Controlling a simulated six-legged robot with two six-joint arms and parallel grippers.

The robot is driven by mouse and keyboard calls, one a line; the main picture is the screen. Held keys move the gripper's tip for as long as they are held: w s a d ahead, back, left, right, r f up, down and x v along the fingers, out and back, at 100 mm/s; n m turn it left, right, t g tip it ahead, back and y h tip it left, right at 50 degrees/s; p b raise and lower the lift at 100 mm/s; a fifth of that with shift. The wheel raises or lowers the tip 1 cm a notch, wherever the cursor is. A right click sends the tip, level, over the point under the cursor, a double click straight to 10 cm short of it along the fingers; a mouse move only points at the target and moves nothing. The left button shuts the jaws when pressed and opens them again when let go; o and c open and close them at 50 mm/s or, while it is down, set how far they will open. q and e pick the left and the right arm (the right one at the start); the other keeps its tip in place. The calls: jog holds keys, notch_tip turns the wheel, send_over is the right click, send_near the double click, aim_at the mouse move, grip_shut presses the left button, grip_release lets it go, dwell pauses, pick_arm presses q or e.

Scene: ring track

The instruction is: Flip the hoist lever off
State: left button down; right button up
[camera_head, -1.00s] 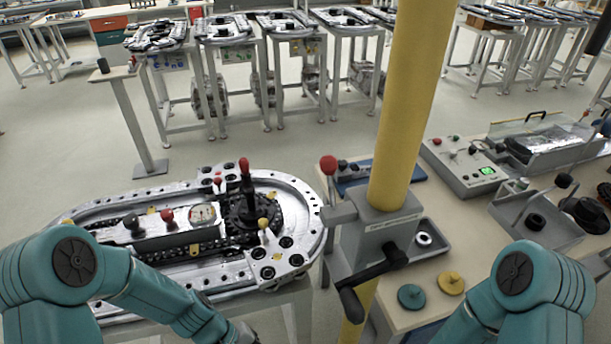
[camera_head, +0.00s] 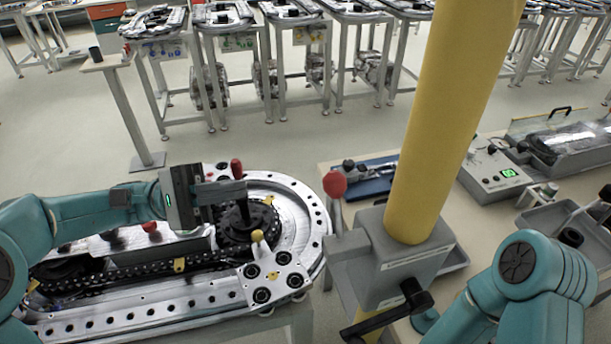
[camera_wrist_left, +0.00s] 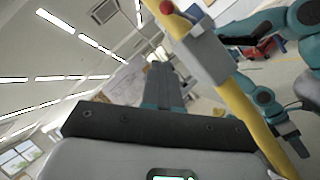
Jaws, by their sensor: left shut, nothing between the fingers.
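The hoist lever, with its red ball knob (camera_head: 335,184), stands up at the left side of a grey box (camera_head: 400,265) on a thick yellow column (camera_head: 440,120). The red knob (camera_wrist_left: 166,7) also shows at the top of the left wrist view. My left gripper (camera_head: 238,190) is shut and empty, pointing right over the ring track, left of the knob and apart from it. It partly hides a black post there. My right arm (camera_head: 535,270) is at the lower right in the head view; a dark end that looks like my right gripper (camera_wrist_left: 295,143) is small in the wrist view.
The oval ring track (camera_head: 295,215) with a chain and small knobs lies below my left gripper. A black crank (camera_head: 415,295) sticks out of the grey box's front. A bench with a control box (camera_head: 495,172) and trays is at right. Open floor lies behind.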

pick_arm(q)
jog(key=p, duration=0.4)
send_near(337, 203)
jog(key=w+d+r, duration=0.1)
jog(key=w+d, duration=0.3)
jog(key=s+d+r+m+y+b, duration=0.3)
jog(key=s+r+m+y+b, duration=0.2)
jog(key=m, duration=0.6)
jog(key=shift+s+g+y+b, duration=0.3)
jog(key=shift+s+y+b, duration=0.65)
jog(key=shift+s, duration=0.4)
